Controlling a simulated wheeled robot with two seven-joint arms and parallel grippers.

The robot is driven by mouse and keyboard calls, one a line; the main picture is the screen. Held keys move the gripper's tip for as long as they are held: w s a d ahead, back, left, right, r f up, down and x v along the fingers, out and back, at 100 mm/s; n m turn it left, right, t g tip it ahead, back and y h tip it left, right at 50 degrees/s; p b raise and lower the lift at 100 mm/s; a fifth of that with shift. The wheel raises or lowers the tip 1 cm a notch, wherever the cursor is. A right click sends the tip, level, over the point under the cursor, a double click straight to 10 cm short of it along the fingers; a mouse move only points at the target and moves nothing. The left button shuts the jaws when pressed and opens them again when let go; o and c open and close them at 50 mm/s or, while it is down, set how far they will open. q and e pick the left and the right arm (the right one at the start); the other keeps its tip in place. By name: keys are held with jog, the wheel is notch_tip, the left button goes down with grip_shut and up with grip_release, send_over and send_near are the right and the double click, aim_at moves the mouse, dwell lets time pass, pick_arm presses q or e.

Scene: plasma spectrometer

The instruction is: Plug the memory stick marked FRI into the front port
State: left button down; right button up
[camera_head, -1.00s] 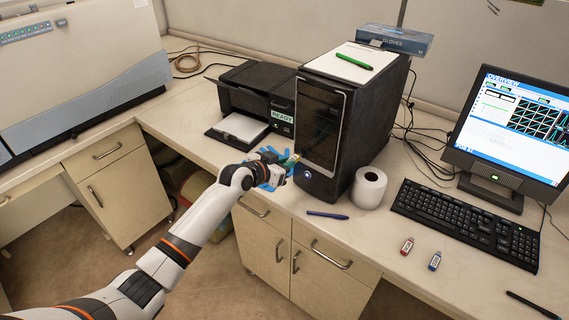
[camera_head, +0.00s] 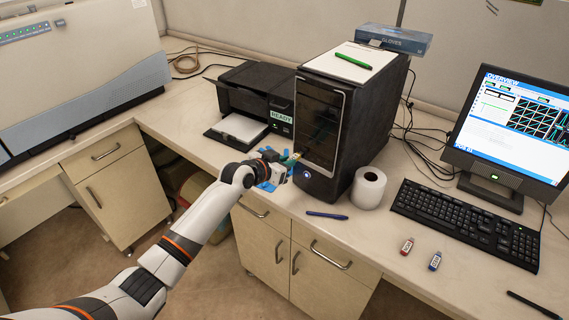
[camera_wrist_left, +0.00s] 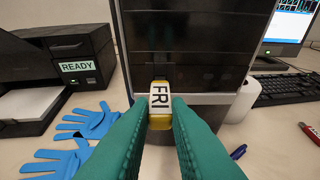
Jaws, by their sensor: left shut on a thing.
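The memory stick marked FRI (camera_wrist_left: 160,104) is yellow with a white label and sits between the green fingers of my left gripper (camera_wrist_left: 160,122) in the left wrist view. In the head view my left gripper (camera_head: 289,161) is at the lower front of the black computer tower (camera_head: 368,125). The stick's far end points at the tower's front panel (camera_wrist_left: 205,85). I cannot tell whether it touches or enters the front port, which is hidden behind the stick. My right gripper is out of view.
Blue gloves (camera_wrist_left: 85,122) lie left of the tower, by the printer (camera_head: 250,98). A paper roll (camera_head: 369,188) and a blue pen (camera_head: 327,215) are near the tower.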

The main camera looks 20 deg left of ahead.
pick_arm(q)
jog(key=shift+w+d+b, duration=0.3)
jog(key=shift+w+b, duration=0.15)
jog(key=shift+w, duration=0.2)
jog(key=c, duration=1.3)
grip_release()
jog(key=shift+s+a, duration=0.1)
